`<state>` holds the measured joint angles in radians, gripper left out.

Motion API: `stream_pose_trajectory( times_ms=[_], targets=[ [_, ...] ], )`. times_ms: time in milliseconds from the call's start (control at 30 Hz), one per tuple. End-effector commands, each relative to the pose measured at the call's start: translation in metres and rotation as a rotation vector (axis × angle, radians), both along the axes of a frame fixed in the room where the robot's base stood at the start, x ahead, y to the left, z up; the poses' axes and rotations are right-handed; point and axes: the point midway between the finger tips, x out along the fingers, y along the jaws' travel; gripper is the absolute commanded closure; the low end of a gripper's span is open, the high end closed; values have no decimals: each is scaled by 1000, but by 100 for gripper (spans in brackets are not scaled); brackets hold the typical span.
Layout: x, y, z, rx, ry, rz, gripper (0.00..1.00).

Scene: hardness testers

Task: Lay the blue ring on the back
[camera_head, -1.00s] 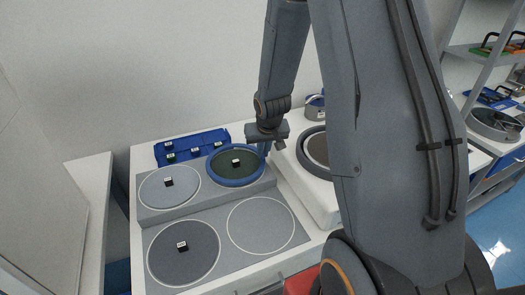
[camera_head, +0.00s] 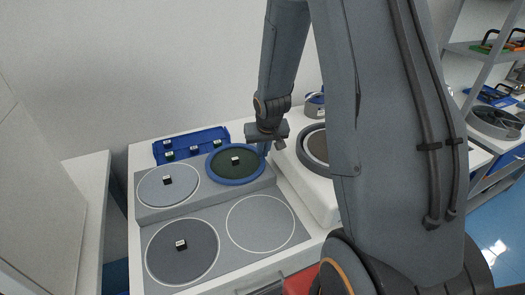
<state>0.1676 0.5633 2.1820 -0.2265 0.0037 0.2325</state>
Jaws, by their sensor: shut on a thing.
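The blue ring (camera_head: 211,176) surrounds a dark green disc (camera_head: 236,172) at the back right of a grey stepped board. A small dark block with a white top (camera_head: 235,160) sits on that disc. My gripper (camera_head: 264,150) points down at the ring's right edge and is shut on the ring's rim. The fingertips are small and partly hidden by the wrist. I cannot tell whether the ring touches the raised back step or hangs just above it.
The back step also has a light grey disc (camera_head: 156,196) with a block. The lower step has a dark disc (camera_head: 171,266) and a bare light circle (camera_head: 260,229). A blue tray (camera_head: 215,135) with several blocks stands behind. A white machine with a round plate (camera_head: 312,146) stands right.

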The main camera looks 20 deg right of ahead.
Motion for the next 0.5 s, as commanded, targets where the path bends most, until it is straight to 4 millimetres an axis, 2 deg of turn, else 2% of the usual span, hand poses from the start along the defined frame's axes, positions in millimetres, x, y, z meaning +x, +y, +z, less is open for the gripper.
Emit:
stream_pose_trajectory(
  times_ms=[467, 500],
  targets=[
    [0, 0, -3, 0, -1, 0, 100],
    [0, 0, -3, 0, 0, 0, 90]
  ],
)
